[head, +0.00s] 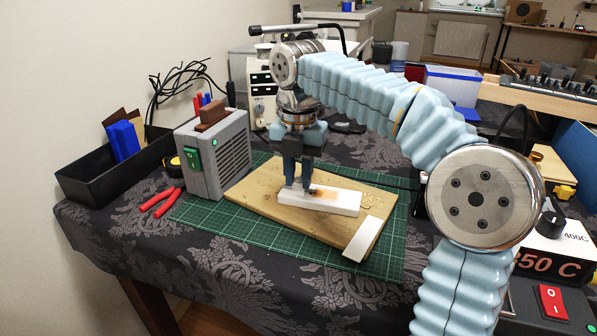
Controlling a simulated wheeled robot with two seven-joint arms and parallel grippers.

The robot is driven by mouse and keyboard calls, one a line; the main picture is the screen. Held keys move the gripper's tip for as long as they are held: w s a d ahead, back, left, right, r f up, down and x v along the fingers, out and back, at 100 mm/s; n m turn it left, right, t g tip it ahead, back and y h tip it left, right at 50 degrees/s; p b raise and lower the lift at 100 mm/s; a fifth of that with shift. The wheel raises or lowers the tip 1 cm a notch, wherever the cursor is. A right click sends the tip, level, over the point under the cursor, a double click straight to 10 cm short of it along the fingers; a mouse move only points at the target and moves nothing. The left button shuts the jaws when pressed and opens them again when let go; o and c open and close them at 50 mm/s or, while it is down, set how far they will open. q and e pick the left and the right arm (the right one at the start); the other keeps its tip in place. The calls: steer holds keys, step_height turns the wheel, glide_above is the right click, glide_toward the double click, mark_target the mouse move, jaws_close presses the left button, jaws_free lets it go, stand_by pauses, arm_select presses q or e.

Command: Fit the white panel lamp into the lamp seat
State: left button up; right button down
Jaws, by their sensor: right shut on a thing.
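My right gripper (301,184) points straight down over the wooden board, its fingertips at the left part of a white block (335,201) with a brownish patch on top. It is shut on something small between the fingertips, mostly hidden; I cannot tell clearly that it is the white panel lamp. The tips look to be at or just above the block's top; contact cannot be told. I cannot make out a lamp seat for certain. My left gripper is not in view.
The wooden board (252,194) lies on a green cutting mat (215,225). A white strip (362,239) lies at its front right. My right arm covers the right side.

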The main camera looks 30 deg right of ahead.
mark_target(298, 178)
steer(key=c, duration=0.9)
jaws_free()
steer(key=shift+o, duration=0.2)
step_height(298, 178, up, 14)
steer(key=p, duration=0.3)
steer(key=shift+f+p, duration=0.15)
steer(key=shift+p, duration=0.25)
